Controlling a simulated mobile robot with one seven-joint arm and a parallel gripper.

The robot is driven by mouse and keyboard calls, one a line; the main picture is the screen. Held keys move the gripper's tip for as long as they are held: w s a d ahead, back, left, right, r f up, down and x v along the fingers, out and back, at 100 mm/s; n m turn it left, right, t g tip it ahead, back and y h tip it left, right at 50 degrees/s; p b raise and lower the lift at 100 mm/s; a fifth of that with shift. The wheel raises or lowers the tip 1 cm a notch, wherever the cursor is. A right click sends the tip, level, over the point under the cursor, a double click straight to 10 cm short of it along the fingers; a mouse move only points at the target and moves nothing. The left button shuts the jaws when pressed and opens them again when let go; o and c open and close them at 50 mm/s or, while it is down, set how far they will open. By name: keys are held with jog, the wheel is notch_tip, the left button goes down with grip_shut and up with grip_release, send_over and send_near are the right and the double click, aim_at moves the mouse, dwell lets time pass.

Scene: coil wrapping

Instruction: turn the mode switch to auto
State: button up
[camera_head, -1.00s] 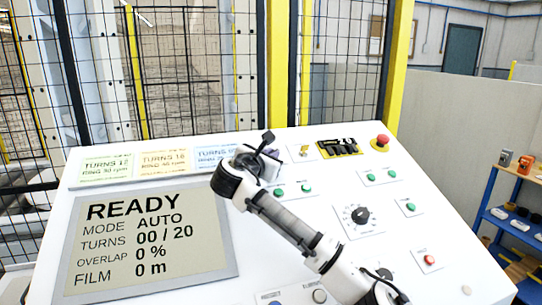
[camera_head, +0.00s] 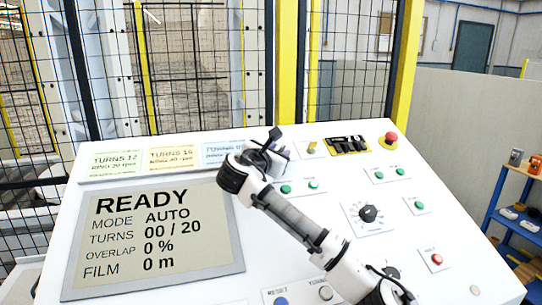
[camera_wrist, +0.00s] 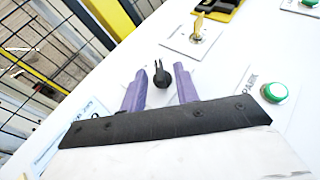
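The mode switch, a small black knob (camera_wrist: 161,76) on a pale plate, shows between my fingers in the wrist view. My gripper (camera_wrist: 160,69) has two purple fingers, one on each side of the knob, with a visible gap on both sides. It is open and holds nothing. In the head view my gripper (camera_head: 277,158) is at the upper middle of the white panel and hides the knob.
A yellow key switch (camera_wrist: 198,30) and a green PARK button (camera_wrist: 274,92) sit near the knob. A red emergency stop (camera_head: 388,139), a black dial (camera_head: 368,214) and several buttons are on the panel. A mesh fence (camera_head: 190,70) stands behind.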

jog(key=b+v, duration=0.4)
jog(key=v, duration=0.8)
jog(key=shift+s+a+f, duration=0.15)
jog(key=shift+s+a, duration=0.2)
jog(key=shift+s, duration=0.3)
